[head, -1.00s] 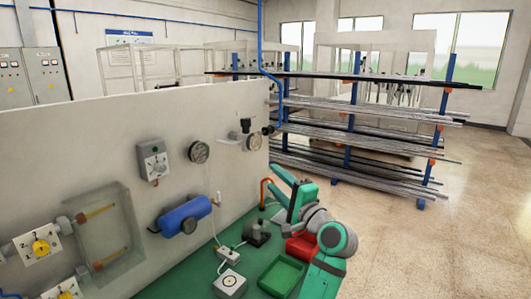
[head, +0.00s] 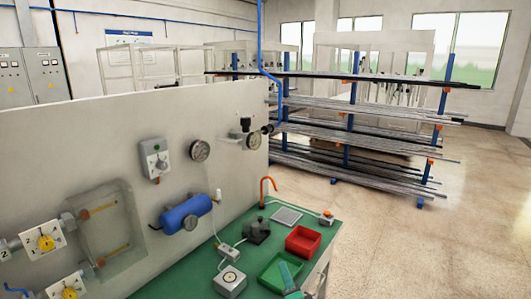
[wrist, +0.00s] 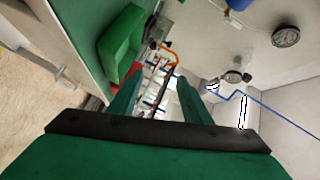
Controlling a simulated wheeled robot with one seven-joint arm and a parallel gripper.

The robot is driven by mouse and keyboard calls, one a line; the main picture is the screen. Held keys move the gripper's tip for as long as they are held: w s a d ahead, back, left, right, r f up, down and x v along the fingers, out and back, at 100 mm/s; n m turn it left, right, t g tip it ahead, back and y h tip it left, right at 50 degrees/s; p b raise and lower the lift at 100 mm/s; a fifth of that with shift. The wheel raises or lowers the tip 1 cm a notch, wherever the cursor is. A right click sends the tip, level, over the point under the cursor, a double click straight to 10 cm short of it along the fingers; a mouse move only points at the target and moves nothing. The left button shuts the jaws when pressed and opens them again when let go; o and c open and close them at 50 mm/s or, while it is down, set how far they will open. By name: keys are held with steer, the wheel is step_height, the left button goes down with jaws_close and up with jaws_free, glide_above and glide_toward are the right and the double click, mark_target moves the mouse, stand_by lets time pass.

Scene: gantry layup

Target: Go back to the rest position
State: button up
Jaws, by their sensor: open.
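My gripper (wrist: 158,92) shows in the wrist view with its two green fingers apart and nothing between them. A small teal piece of my arm shows at the bottom edge of the head view; my gripper itself cannot be made out there. In the wrist view the green tray (wrist: 120,42) is up and left of the fingers, apart from them. The orange hooked pipe (wrist: 168,52) is seen beyond the fingertips.
The green bench holds a green tray (head: 283,270), a red tray (head: 303,240), a grey plate (head: 287,215) and a white round-topped box (head: 230,281). A panel (head: 110,140) with gauges and a blue cylinder (head: 186,213) stands behind. Pipe racks (head: 350,140) stand beyond; floor at right is clear.

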steer(key=s+f+n+h, duration=0.1)
steer(key=s+f+n, duration=0.1)
steer(key=s+f, duration=0.55)
steer(key=s+f+n+g+h, duration=0.15)
steer(key=s+f, duration=0.25)
steer(key=s, duration=0.6)
steer(key=s+f+n+t+h, duration=0.1)
steer(key=s+f+n, duration=0.1)
steer(key=s+f, duration=0.55)
steer(key=s+a+r+n, duration=0.2)
steer(key=s, duration=0.7)
steer(key=s+a+r+n, duration=0.2)
steer(key=s+r, duration=0.1)
steer(key=s, duration=0.5)
steer(key=s+a+r+n, duration=0.2)
steer(key=s+a+r, duration=0.1)
steer(key=s, duration=0.6)
steer(key=shift+s+r+n, duration=0.25)
steer(key=shift+s+n, duration=0.1)
